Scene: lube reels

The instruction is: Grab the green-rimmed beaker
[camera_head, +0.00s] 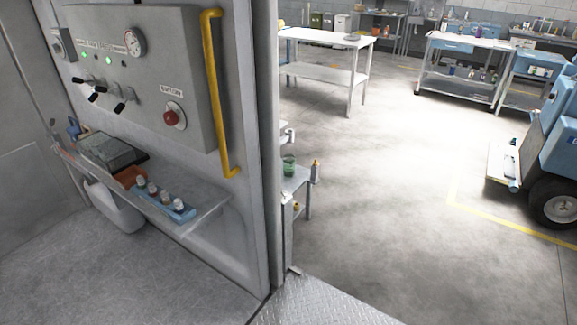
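A small green beaker (289,166) stands on a narrow metal stand (296,181) just past the edge of the grey panel, near the middle of the picture. It looks upright. Its rim is too small to make out clearly. The panel edge hides the left part of the stand. My gripper is not in view.
A control panel (140,75) with a yellow handle (216,95) fills the left. Its shelf holds a blue tray (179,213) with several small bottles. A yellow-topped bottle (315,171) is beside the beaker. A blue vehicle (552,150) stands right; the floor between is open.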

